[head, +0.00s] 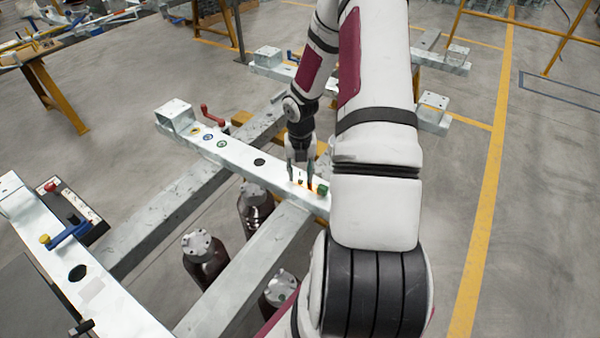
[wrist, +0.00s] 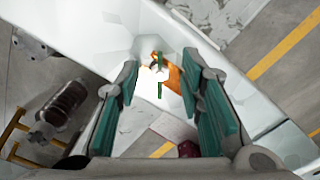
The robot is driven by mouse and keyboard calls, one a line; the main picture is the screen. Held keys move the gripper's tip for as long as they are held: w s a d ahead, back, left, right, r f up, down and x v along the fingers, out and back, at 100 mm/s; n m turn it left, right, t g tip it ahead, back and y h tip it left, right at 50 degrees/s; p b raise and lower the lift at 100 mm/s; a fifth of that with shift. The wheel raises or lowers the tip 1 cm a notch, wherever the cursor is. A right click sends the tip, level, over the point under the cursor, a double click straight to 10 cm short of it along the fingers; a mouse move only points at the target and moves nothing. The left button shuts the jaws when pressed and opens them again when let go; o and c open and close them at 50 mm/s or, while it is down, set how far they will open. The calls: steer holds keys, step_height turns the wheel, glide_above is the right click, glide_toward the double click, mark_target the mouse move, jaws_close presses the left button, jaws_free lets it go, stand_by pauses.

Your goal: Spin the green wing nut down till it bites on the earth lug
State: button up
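The green wing nut (wrist: 160,90) shows in the wrist view, its two wings pointing up and down the picture around a pale centre. The copper-orange earth lug (wrist: 174,78) lies beside and under it on the pale steel beam. My gripper (wrist: 164,100) is open, with its teal-padded fingers to the left and right of the wing nut and clear gaps on both sides. In the head view my gripper (head: 300,176) points down over the beam (head: 238,150). The nut is too small there to make out clearly, and whether it touches the lug cannot be told.
A small green block (head: 322,189) sits on the beam right of my gripper, partly near my arm. A red-handled lever (head: 212,117) stands further left along the beam. Dark cylinders (head: 205,255) stand below the frame. A blue-handled lever (head: 68,232) is at left.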

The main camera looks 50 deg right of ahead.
jaws_close()
steer(key=shift+m, duration=0.3)
